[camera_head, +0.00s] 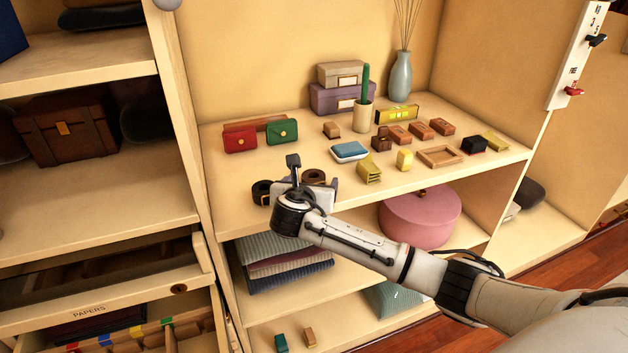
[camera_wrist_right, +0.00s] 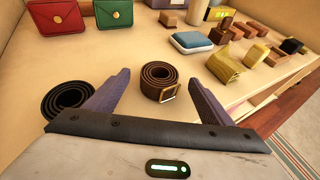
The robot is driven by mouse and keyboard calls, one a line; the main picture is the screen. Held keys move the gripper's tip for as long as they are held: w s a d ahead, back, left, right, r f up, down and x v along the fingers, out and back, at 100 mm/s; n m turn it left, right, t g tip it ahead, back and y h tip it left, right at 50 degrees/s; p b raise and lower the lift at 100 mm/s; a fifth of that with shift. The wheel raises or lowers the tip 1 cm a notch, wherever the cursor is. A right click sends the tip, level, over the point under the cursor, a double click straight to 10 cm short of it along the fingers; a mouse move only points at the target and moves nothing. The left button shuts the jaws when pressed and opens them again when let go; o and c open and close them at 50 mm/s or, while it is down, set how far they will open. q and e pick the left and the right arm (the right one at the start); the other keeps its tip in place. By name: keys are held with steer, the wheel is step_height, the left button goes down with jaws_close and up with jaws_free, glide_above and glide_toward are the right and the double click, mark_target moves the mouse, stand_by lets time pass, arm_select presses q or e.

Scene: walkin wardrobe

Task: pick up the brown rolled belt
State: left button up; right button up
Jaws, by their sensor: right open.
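The brown rolled belt (camera_wrist_right: 161,80) lies on the shelf in the right wrist view, with its metal buckle on its right side. In the head view the brown belt (camera_head: 314,175) shows just behind my right gripper, partly hidden by it. My right gripper (camera_wrist_right: 158,98) is open and empty. Its two purple-grey fingers stand apart, one to the left and one to the right of the belt, with the belt appearing between and ahead of them. In the head view my right gripper (camera_head: 303,187) is over the front of the shelf. My left gripper is out of view.
A black rolled belt (camera_wrist_right: 68,104) lies close left of the left finger. Red (camera_wrist_right: 57,15) and green (camera_wrist_right: 113,12) wallets stand behind. A blue-topped box (camera_wrist_right: 191,41) and a yellow folded item (camera_wrist_right: 226,65) lie to the right. The shelf's front edge (camera_head: 420,180) is near.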

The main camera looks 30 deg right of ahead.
steer(key=shift+w+d+f, duration=0.15)
steer(key=shift+w+d, duration=0.1)
steer(key=shift+w, duration=0.05)
steer(key=c, duration=1.2)
